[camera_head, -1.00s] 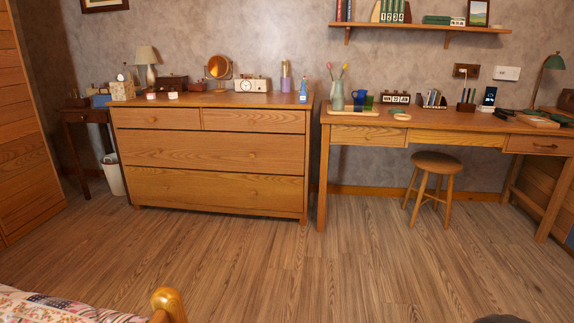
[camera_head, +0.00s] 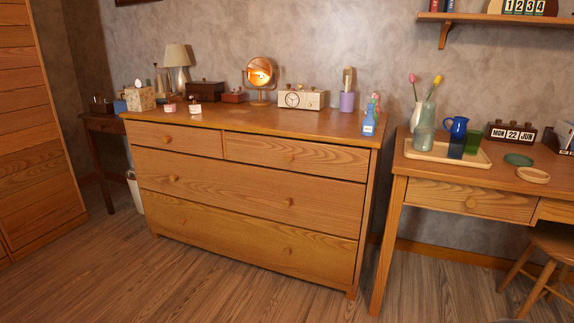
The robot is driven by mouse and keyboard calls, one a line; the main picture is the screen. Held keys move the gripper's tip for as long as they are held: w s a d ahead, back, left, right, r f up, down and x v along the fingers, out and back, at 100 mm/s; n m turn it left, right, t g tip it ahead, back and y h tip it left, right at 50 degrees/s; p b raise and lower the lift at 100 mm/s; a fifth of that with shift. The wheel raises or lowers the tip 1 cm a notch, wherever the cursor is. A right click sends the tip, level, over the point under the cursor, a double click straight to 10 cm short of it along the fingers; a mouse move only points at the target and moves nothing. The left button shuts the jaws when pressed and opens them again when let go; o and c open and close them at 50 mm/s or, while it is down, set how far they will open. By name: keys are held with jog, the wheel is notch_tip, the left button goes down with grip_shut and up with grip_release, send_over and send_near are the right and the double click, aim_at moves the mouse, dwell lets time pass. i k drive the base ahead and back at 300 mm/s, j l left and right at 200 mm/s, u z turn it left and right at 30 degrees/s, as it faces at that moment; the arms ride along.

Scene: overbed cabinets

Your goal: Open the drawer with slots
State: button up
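A wooden dresser (camera_head: 367,217) stands against the wall in the middle of the head view. It has two small upper drawers, the left one (camera_head: 190,138) and the right one (camera_head: 320,158), above a wide middle drawer (camera_head: 240,184) and a wide bottom drawer (camera_head: 240,229). All have round wooden knobs and look shut. The desk at the right has a shut drawer with a knob (camera_head: 440,199). No slots show on any drawer, and the insides are hidden. My gripper is not in view.
The dresser top carries a lamp (camera_head: 177,57), a round mirror (camera_head: 260,73), a clock radio (camera_head: 304,99) and a blue bottle (camera_head: 368,124). A stool (camera_head: 552,242) stands by the desk. A tall wooden cabinet (camera_head: 36,130) is at the left. The floor before the dresser is clear.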

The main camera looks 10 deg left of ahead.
aim_at(203, 142)
jog(key=i+j+u, duration=0.2)
jog(key=i+u, duration=0.7)
jog(key=i+j+z, duration=0.25)
jog(key=i+j, duration=0.2)
jog(key=i+j+z, duration=0.2)
jog(key=i+j, duration=0.25)
jog(key=j, duration=0.2)
jog(key=i+j+z, duration=0.25)
jog(key=j, duration=0.2)
jog(key=j+z, duration=0.25)
jog(key=j, duration=0.15)
jog(key=j+z, duration=0.2)
jog(key=j, duration=0.25)
jog(key=i, duration=0.1)
